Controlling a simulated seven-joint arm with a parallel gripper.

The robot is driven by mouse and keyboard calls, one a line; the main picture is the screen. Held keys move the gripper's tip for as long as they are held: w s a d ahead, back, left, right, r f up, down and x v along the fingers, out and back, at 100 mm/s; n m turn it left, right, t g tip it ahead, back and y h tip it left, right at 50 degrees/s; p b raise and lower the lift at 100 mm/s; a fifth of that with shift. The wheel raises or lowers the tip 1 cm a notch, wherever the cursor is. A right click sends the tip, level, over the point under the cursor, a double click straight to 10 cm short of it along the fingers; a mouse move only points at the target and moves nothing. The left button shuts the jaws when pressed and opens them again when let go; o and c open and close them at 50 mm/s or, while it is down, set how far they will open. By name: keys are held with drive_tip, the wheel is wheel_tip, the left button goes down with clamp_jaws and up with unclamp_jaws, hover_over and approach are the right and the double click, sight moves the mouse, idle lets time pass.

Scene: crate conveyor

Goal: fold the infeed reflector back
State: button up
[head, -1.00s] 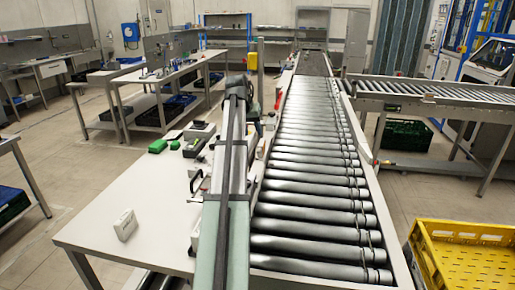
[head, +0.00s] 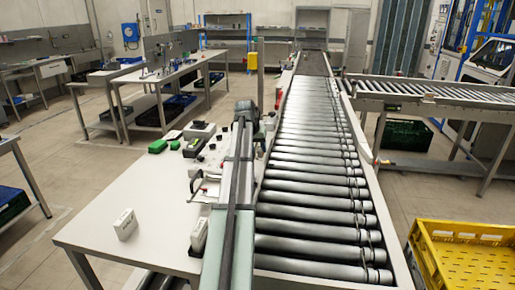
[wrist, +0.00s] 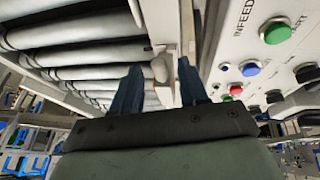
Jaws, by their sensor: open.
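In the wrist view my gripper (wrist: 158,80) is open, with its two dark blue fingers apart. A small pale rounded piece (wrist: 160,69) on the conveyor's side rail shows between the fingertips; it may be the infeed reflector, but I cannot tell for sure. I cannot tell whether a finger touches it. In the head view my arm reaches forward along the conveyor's left edge, with its dark end (head: 246,112) at the far side of the bench. The fingertips and the reflector cannot be made out there.
A control panel (wrist: 240,52) marked INFEED, with green, blue and red buttons, lies close right of the fingers. The roller conveyor (head: 315,185) is empty. The white bench (head: 150,205) carries small white blocks, a green item and dark devices. A yellow crate (head: 465,232) stands at right.

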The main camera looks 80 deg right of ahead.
drive_tip(key=shift+c, duration=0.3)
clamp_jaws()
drive_tip(key=shift+w, duration=0.1)
drive_tip(key=shift+w+g, duration=0.75)
drive_tip(key=shift+g, duration=0.35)
drive_tip(key=shift+w+f+n+g+h, duration=0.15)
drive_tip(key=shift+w+f+n+g, duration=0.2)
drive_tip(key=shift+w+g, duration=0.65)
drive_tip(key=shift+w+f+n+g+h, duration=0.1)
drive_tip(key=shift+w+f+n+g, duration=0.3)
drive_tip(key=shift+g, duration=1.05)
drive_tip(key=shift+w+f+n+g+h, duration=0.15)
drive_tip(key=shift+w+f+n+g, duration=0.2)
drive_tip(key=shift+w+g, duration=0.65)
drive_tip(key=shift+s+g, duration=0.25)
drive_tip(key=shift+g, duration=0.1)
